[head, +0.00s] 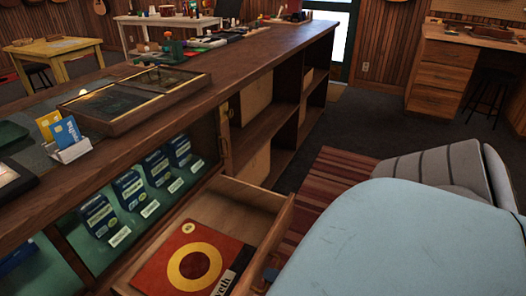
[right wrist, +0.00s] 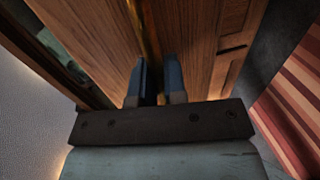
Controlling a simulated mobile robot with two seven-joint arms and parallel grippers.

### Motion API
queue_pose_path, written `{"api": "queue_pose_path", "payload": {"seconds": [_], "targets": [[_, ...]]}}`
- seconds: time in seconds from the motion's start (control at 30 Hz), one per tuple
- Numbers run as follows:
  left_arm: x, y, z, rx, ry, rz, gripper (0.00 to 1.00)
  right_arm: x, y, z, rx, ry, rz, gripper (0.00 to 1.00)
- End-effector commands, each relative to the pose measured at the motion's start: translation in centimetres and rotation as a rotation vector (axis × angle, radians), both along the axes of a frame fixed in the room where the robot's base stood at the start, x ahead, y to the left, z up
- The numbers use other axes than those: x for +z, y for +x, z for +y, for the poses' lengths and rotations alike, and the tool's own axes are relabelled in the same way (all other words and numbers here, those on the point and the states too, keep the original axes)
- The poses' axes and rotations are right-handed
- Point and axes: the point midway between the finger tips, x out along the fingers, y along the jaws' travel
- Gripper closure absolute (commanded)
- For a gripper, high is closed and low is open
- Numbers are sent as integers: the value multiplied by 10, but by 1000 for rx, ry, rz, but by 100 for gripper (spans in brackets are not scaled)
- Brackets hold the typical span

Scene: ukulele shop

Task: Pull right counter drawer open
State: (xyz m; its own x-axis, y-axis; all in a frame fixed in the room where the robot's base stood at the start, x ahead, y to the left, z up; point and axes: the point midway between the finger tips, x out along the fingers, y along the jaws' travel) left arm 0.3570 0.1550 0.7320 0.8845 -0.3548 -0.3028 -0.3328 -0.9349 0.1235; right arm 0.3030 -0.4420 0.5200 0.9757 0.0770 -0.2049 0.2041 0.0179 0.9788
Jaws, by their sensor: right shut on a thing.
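The counter drawer (head: 277,228) stands pulled out from the dark wooden counter in the head view. Its inside shows a red square item with a yellow ring (head: 180,262) lying on its floor. In the right wrist view, my right gripper (right wrist: 158,68) is at the wooden drawer front (right wrist: 195,35), with its two blue fingers either side of a narrow brass-coloured handle (right wrist: 151,38). It is shut on this handle, which is mostly hidden between the fingers. In the head view my pale blue right arm covers the area right of the drawer. My left gripper is out of view.
The counter top (head: 238,72) holds a framed display case (head: 135,97) and a card holder (head: 70,149). Glass-fronted shelving with blue packs (head: 130,190) is left of the drawer. A striped rug (head: 335,175) lies on the floor to the right.

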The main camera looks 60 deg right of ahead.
Motion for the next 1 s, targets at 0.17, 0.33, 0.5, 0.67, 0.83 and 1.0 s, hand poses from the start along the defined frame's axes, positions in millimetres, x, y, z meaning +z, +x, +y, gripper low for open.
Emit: {"api": "queue_pose_path", "payload": {"seconds": [0.17,0.33,0.5,0.67,0.83,1.0], "targets": [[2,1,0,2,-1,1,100,0,-2,0,0,1,-1,100],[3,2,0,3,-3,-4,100,0,-2,0,0,1,0,100],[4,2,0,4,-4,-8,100,0,-2,0,0,1,0,63],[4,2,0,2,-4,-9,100,0,-2,0,0,0,0,63],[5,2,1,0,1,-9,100,1,-5,0,-1,1,1,63],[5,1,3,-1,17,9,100,6,-27,-2,-1,0,3,63]]}}
